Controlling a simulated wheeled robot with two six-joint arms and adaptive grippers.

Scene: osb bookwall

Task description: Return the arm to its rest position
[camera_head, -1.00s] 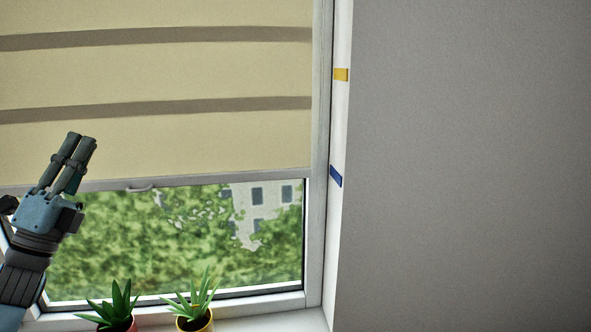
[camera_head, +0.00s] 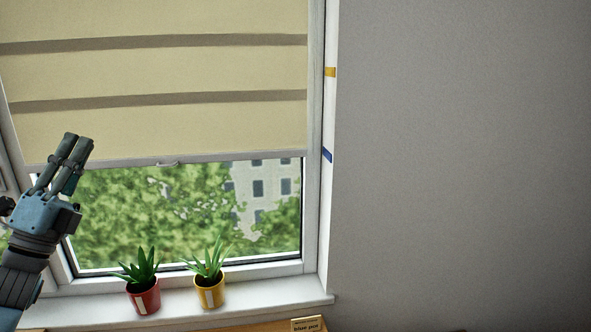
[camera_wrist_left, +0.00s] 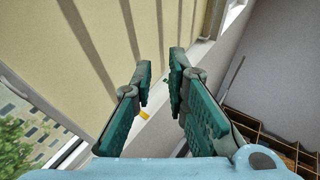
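My left gripper (camera_head: 78,138) is raised at the left of the head view, fingers pointing up, in front of the lower blind. In the left wrist view its fingertips (camera_wrist_left: 160,76) are a small gap apart with nothing between them, so it is partly open and empty. My right gripper is in neither view. The beige roller blind (camera_head: 160,75) with darker stripes hangs over the upper window. Its bottom bar has a small handle (camera_head: 168,163), which my gripper does not touch.
A red pot (camera_head: 144,300) and a yellow pot (camera_head: 210,296) with green plants stand on the white windowsill (camera_head: 270,303). A plain grey wall (camera_head: 460,150) fills the right. A small sign (camera_head: 308,325) shows at the bottom. Wooden shelving (camera_wrist_left: 275,145) shows in the wrist view.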

